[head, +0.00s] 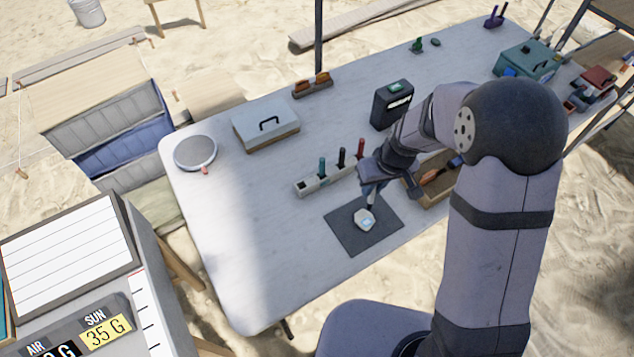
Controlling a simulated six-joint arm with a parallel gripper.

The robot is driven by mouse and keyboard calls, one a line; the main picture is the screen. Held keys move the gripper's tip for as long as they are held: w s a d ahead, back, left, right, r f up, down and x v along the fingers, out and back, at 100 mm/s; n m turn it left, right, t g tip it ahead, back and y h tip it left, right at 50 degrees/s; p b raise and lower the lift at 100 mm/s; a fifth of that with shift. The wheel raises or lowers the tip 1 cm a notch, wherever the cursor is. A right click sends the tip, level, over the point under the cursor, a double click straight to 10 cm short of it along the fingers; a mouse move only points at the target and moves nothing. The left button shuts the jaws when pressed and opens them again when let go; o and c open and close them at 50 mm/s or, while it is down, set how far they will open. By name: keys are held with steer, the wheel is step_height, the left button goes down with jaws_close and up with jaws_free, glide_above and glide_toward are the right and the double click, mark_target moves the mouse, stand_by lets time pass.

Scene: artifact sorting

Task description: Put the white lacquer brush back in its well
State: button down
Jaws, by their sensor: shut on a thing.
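My gripper (371,193) is over the dark mat (378,238), pointing down and shut on a slim thing, taken to be the white lacquer brush. Only a small end of the brush (370,207) shows below the fingers; its handle is hidden by the gripper. A pale, whitish artifact (364,220) lies on the mat just under that end; I cannot tell whether they touch. The white brush rack (333,181) stands behind and left of my gripper. It holds upright teal, black and red brushes, and a dark open well (303,186) shows at its left end.
A wooden tray (437,190) with tools lies right of my gripper. A dark boxy device (392,104) stands behind it. A grey case (265,125), a round scale (195,153) and a holder with orange-brown items (312,85) stand farther back. The table's left front is clear.

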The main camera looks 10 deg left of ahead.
steer(key=s+a+f+n+y+b, duration=0.1)
steer(key=a+f+n+b, duration=0.15)
steer(key=a+b, duration=0.3)
steer(key=a+f+n+b, duration=0.1)
steer(key=a+f+b, duration=0.3)
steer(key=a, duration=0.3)
steer(key=w+a+r+n+b, duration=0.2)
steer(key=a, duration=0.5)
steer(key=w+r+m+t, duration=0.2)
steer(key=w+r+m, duration=0.1)
steer(key=r+m, duration=0.2)
steer(key=shift+w+a+r, duration=0.25)
steer(key=shift+a+r, duration=0.05)
steer(key=shift+r, duration=0.4)
steer(key=shift+m, duration=0.35)
steer(key=shift+f+p, duration=0.6)
steer(key=shift+f, duration=4.4)
steer(key=shift+f, duration=0.1)
